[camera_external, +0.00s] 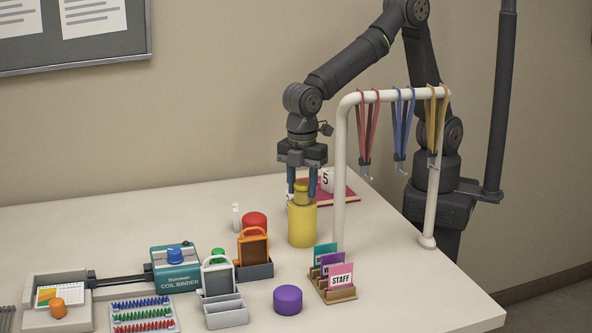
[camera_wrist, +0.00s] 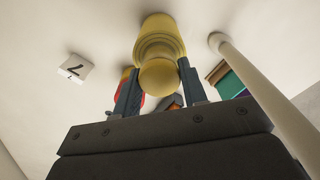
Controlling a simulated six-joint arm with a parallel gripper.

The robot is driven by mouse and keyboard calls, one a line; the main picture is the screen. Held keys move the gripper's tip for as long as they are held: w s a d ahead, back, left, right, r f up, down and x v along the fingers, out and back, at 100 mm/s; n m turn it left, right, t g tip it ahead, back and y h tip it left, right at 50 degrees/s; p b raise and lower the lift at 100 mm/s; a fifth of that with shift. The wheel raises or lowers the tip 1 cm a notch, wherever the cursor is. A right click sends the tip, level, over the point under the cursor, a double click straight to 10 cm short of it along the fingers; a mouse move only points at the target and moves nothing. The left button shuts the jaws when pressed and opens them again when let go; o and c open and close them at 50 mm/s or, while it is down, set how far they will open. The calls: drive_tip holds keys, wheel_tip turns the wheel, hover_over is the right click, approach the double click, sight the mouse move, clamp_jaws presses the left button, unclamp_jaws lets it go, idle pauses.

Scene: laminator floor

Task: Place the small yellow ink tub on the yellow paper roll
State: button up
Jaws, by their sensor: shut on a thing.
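The small yellow ink tub (camera_external: 301,190) is between the fingers of my gripper (camera_external: 302,187), which is shut on it. The tub is upright directly over the top of the yellow paper roll (camera_external: 302,224), a standing yellow cylinder. The tub's underside looks at or very near the roll's top; I cannot tell whether they touch. In the wrist view the tub (camera_wrist: 159,78) is between my gripper's (camera_wrist: 158,75) two blue-grey fingers, with the roll (camera_wrist: 160,28) behind it and overlapped by it.
A white rack post (camera_external: 339,170) stands just right of my gripper, hung with lanyards. A red tub (camera_external: 255,221) and an orange-framed holder (camera_external: 253,247) are left of the roll. A card holder (camera_external: 337,288) and purple tub (camera_external: 288,300) are in front. A numbered white block (camera_external: 327,180) is behind.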

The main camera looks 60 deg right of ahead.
sight(302, 183)
drive_tip(key=o, duration=1)
drive_tip(key=shift+f, duration=0.1)
wheel_tip(302, 183, up, 12)
drive_tip(key=shift+r, duration=0.15)
wheel_tip(302, 183, down, 13)
drive_tip(key=shift+r, duration=2.4)
